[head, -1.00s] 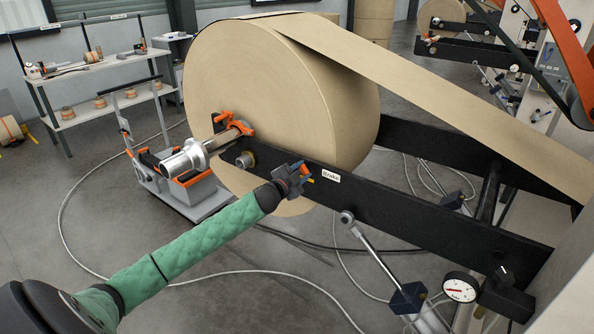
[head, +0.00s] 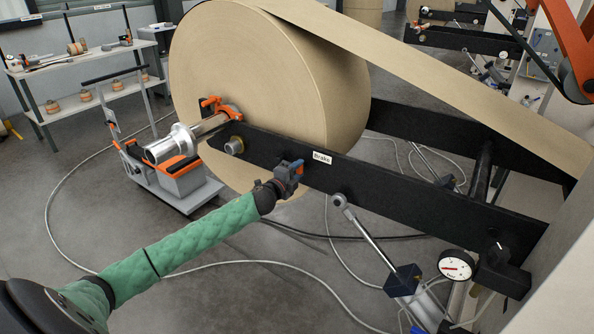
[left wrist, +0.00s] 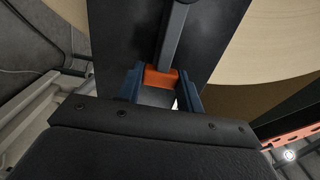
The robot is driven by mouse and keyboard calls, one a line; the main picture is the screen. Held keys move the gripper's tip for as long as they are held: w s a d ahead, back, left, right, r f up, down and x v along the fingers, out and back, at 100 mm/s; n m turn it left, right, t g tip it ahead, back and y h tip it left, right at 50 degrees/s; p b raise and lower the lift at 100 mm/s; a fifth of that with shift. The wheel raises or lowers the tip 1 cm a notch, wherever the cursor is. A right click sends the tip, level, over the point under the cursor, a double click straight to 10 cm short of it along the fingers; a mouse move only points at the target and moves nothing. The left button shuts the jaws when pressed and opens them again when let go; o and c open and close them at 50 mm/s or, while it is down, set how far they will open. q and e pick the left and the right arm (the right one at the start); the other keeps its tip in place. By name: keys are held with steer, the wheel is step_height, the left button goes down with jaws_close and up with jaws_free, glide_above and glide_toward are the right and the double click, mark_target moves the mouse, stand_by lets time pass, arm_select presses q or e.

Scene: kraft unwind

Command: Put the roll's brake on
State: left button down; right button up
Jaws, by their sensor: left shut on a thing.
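The large brown paper roll (head: 255,75) sits on its shaft between black arms. The near black arm (head: 400,197) carries a white "Brake" label (head: 322,158). My left gripper (head: 294,172) is at the near face of this arm, just left of and below the label. In the left wrist view its blue fingers (left wrist: 161,88) are shut on the orange end of the brake lever (left wrist: 161,76). The lever's grey bar (left wrist: 173,35) runs up from there in that view. In the head view the gripper hides most of the lever. My right gripper is not in view.
A grey trolley (head: 185,185) stands at left. A cylinder (head: 372,240) and a pressure gauge (head: 456,265) are at lower right. Hoses lie on the floor.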

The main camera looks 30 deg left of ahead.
arm_select(q)
steer(key=shift+f, duration=0.2)
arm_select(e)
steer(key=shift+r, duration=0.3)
arm_select(q)
steer(key=c, duration=0.9)
jaws_free()
steer(key=shift+s, duration=0.1)
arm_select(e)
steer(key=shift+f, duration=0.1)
arm_select(q)
steer(key=shift+s, duration=0.2)
steer(key=shift+s+a+b, duration=0.15)
steer(key=shift+s+b, duration=0.5)
steer(key=shift+s, duration=1.15)
steer(key=shift+s+a+b, duration=0.15)
steer(key=shift+s+b, duration=0.5)
steer(key=shift+s, duration=1.15)
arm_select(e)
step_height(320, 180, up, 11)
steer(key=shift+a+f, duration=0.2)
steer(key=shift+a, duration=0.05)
